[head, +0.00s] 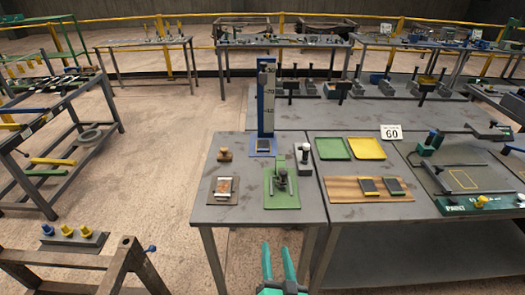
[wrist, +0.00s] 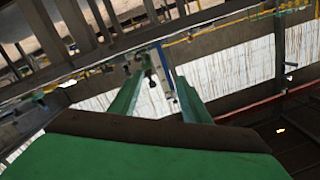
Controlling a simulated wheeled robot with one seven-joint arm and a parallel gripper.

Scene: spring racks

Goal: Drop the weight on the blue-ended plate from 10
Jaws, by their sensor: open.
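A tall blue post with a marked scale (head: 267,95) stands at the back of the near grey table, its numbers too small to read surely. A dark plate (head: 263,145) lies at its foot on a blue base; I cannot make out the colour of the plate's ends. A small pale cylinder with a dark base (head: 304,160), possibly the weight, stands to the right, beyond a green-based clamp. My gripper (head: 277,248) is open and empty in front of the table's near edge. Its two green fingers also show apart in the wrist view (wrist: 164,78).
A green-based clamp device (head: 281,185) stands in front of the post. A wooden knob (head: 225,154) and a small board (head: 223,190) are left. Green (head: 331,149) and yellow (head: 366,148) trays, a wooden board (head: 345,190) with two dark plates and a "60" sign (head: 391,132) are right.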

